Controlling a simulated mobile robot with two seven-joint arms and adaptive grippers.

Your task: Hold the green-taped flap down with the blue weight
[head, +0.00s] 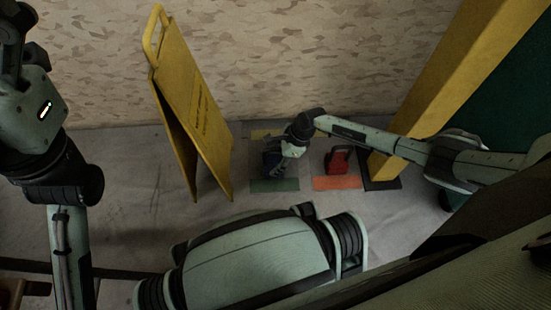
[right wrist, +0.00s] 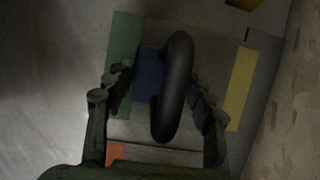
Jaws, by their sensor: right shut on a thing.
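The blue weight (right wrist: 150,73) has a thick black loop handle (right wrist: 176,85). My right gripper (right wrist: 161,84) is shut on it, with a finger on each side of the handle. In the head view my right gripper (head: 280,157) hides most of the weight (head: 268,162). The green tape strip (head: 275,185) lies on the floor sheeting just in front of the weight; it also shows in the right wrist view (right wrist: 123,62). The weight is over the flap between the green and yellow strips; I cannot tell whether it touches the flap. My left gripper is out of view.
A red weight (head: 337,160) stands right of my right gripper, behind an orange strip (head: 336,183). A yellow strip (right wrist: 241,88) lies toward the wall. A yellow folding sign (head: 192,110) stands to the left. A yellow post (head: 440,85) stands to the right.

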